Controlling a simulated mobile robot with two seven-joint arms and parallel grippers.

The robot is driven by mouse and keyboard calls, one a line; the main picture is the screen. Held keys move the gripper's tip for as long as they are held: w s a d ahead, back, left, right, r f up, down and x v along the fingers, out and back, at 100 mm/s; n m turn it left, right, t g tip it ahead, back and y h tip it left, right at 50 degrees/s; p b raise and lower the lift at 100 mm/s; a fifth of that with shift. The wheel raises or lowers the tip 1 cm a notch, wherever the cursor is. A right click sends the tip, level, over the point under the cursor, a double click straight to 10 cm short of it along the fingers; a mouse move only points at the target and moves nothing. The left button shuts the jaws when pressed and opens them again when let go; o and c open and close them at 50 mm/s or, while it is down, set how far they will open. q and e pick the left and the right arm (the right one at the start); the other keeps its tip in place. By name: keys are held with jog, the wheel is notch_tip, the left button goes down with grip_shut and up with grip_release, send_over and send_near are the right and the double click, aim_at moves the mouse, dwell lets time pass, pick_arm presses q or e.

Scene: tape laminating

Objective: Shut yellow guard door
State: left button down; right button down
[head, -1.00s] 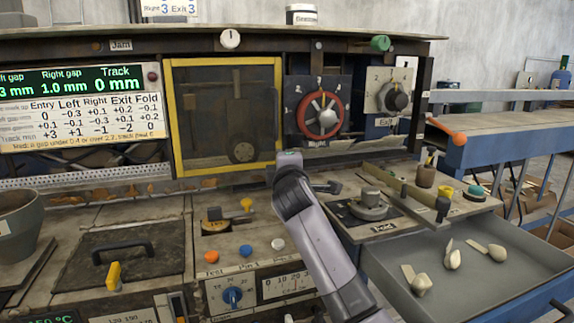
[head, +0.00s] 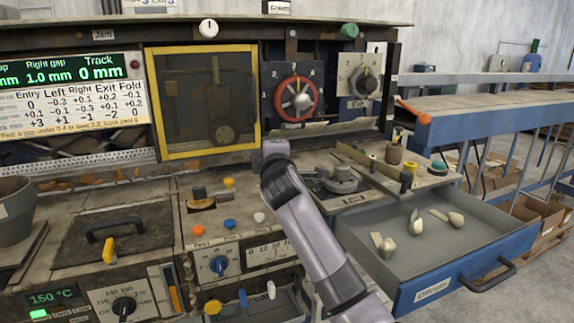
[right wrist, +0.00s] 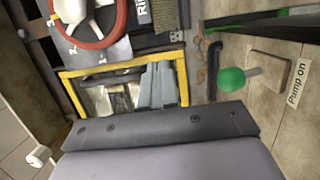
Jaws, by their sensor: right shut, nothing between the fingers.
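The yellow guard door (head: 254,101) is a yellow frame around a dark see-through panel, at the centre-left of the machine front in the head view. I cannot tell whether it sits fully flush. In the right wrist view a yellow frame (right wrist: 119,70) shows beyond the dark edge of my right gripper (right wrist: 160,124). In the head view my right arm rises from the bottom, and its end (head: 275,150) is just below and right of the door's lower right corner. The right gripper is shut and empty; its fingertips are not clearly seen. My left gripper is not in view.
A red handwheel (head: 295,98) is right of the door. A grey drawer (head: 458,235) stands open at the lower right with several pale scoop-like things in it. A black lever (head: 342,177) and a metal rail lie right of my arm. A green knob (right wrist: 231,80) shows in the right wrist view.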

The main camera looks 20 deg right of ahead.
jog(key=shift+s+d+f, duration=0.15)
jog(key=shift+s+f, duration=0.2)
jog(key=shift+s, duration=0.35)
jog(key=d+b+v, duration=0.1)
jog(key=v, duration=0.5)
jog(key=shift+s+d, duration=0.25)
jog(key=shift+s, duration=0.2)
